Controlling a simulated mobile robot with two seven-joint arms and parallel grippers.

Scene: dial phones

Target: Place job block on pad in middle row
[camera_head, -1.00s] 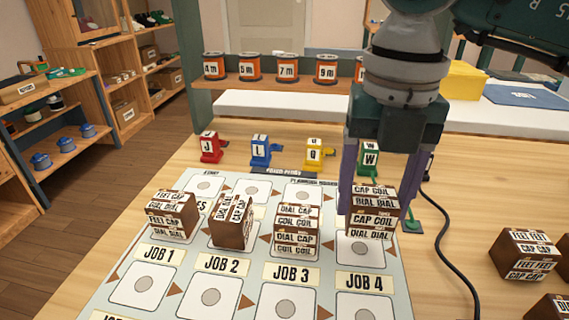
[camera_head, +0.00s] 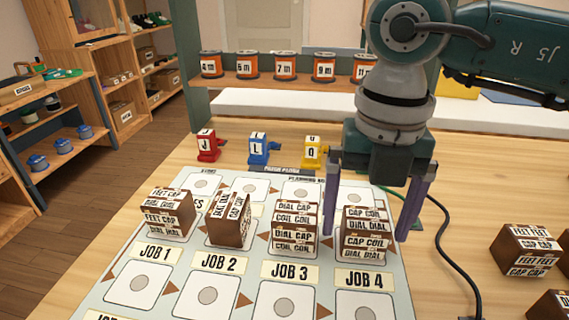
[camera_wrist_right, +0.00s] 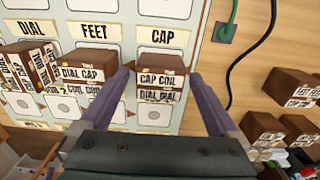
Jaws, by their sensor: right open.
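A brown block (camera_head: 365,235) with white CAP COIL and DIAL DIAL labels sits upright in the block row of the board, above the JOB 4 label, covering its pad. My right gripper (camera_head: 368,230) is open around it, with one purple finger on each side. In the right wrist view the same block (camera_wrist_right: 160,87) stands between the spread fingers, with gaps beside it. Similar blocks stand in the same row above JOB 1 (camera_head: 166,213), JOB 2 (camera_head: 230,220) and JOB 3 (camera_head: 295,229). My left gripper is not in view.
Bare pads (camera_head: 208,295) lie in the row below the JOB labels. Red, blue and yellow pegs (camera_head: 312,150) stand behind the board. More brown blocks (camera_head: 527,250) sit at the right. A black cable (camera_head: 447,245) runs between them and the board.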

